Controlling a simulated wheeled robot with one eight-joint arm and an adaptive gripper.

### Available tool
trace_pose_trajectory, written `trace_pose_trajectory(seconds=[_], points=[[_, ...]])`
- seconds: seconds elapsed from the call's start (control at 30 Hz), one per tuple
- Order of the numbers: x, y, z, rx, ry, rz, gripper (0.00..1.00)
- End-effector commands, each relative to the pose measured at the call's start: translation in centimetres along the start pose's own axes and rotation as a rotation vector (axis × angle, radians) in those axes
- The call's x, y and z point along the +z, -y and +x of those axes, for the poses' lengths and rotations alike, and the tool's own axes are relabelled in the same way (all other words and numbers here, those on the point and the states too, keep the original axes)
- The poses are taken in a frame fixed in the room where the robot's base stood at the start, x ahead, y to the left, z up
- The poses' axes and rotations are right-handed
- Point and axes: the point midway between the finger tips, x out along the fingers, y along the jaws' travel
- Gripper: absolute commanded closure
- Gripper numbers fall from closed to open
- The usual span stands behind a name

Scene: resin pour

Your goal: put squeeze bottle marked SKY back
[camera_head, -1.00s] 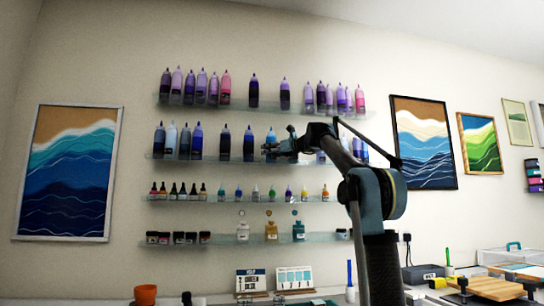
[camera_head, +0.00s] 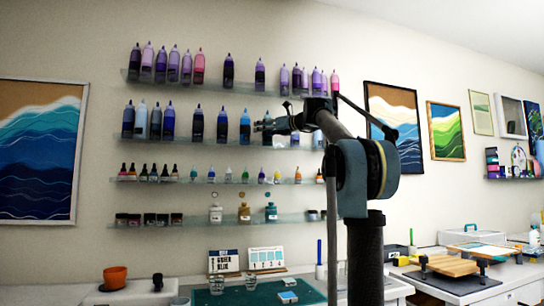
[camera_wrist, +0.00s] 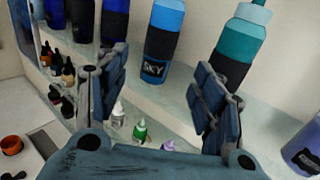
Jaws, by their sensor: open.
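The light-blue squeeze bottle marked SKY (camera_wrist: 162,45) stands upright on the second shelf from the top, its dark label facing the wrist camera. In the head view the blue bottle (camera_head: 245,127) stands at the right end of a group of blue bottles. My gripper (camera_wrist: 158,95) is open and empty, with its fingers spread. The SKY bottle shows beyond the gap between the fingers, apart from them. A teal bottle (camera_wrist: 240,45) stands to the right, partly behind the right finger.
Dark blue bottles (camera_wrist: 115,20) stand left of SKY. The glass shelf (camera_wrist: 180,100) has bare room around SKY. Small dropper bottles (camera_wrist: 139,130) stand on the shelf below. An orange pot (camera_head: 115,277) and a teal mat (camera_head: 225,296) are on the counter.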

Motion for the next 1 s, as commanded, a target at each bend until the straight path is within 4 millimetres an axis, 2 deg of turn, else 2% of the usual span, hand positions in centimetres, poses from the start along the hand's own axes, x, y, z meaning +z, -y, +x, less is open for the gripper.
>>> trace_pose_trajectory(seconds=[0.27, 0.37, 0.43, 0.57, 0.77, 0.97, 1.0], points=[[-0.2, -0.1, -0.1, 0.002, -0.004, -0.008, 0.39], [-1.7, -0.9, -0.5, 0.014, -0.032, -0.066, 0.39], [-3.9, -2.0, -1.1, 0.033, -0.071, -0.150, 0.39], [-10.4, -4.9, -3.2, 0.098, -0.180, -0.380, 0.39], [-22.4, -9.3, -7.7, 0.246, -0.355, -0.755, 0.39], [-35.2, -13.2, -13.7, 0.443, -0.515, -1.099, 0.39], [-37.8, -14.0, -15.1, 0.491, -0.545, -1.165, 0.39]])
